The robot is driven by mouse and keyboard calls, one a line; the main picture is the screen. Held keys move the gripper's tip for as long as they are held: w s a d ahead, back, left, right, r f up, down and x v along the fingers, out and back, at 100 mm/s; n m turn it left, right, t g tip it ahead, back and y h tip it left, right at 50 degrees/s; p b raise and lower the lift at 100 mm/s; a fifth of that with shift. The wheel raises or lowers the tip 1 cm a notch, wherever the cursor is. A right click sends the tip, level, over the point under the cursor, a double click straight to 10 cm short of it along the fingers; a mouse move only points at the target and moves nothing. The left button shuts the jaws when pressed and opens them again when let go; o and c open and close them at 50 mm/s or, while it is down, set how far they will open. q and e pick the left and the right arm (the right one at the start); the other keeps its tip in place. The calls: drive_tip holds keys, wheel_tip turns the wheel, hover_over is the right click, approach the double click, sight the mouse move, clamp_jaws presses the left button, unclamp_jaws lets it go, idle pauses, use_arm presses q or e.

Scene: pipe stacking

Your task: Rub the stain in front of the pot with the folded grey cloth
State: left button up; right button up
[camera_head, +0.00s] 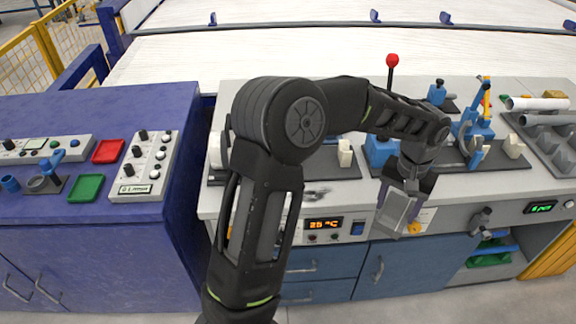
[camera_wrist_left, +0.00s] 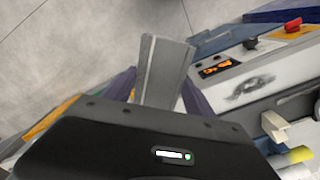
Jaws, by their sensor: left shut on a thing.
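The folded grey cloth (camera_head: 396,212) is held in my left gripper (camera_head: 402,194), which is shut on it. In the head view it hangs by the bench's front edge, to the right of the stain. The left wrist view shows the cloth (camera_wrist_left: 163,65) as a flat grey slab between the purple fingers (camera_wrist_left: 160,92). The stain (camera_head: 316,195) is a dark smudge on the light worktop near its front edge; it also shows in the left wrist view (camera_wrist_left: 246,90), apart from the cloth. I cannot make out the pot; my left arm covers part of the bench. My right gripper is not in view.
A temperature display (camera_head: 324,224) and blue switch (camera_head: 357,228) sit on the bench front below the stain. A white block (camera_head: 345,153) and a blue fixture (camera_head: 380,150) stand behind. A purple cabinet (camera_head: 90,240) with control boxes is at left. Worktop around the stain looks clear.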

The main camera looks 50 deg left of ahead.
use_arm(q)
drive_tip(key=s+a+n, duration=0.5)
drive_tip(key=a+n, duration=0.7)
drive_tip(key=a, duration=0.2)
drive_tip(key=s+a+n, duration=0.5)
drive_tip(key=a+n, duration=0.8)
drive_tip(key=shift+a+n+b, duration=0.3)
drive_tip(key=shift+a+b, duration=0.1)
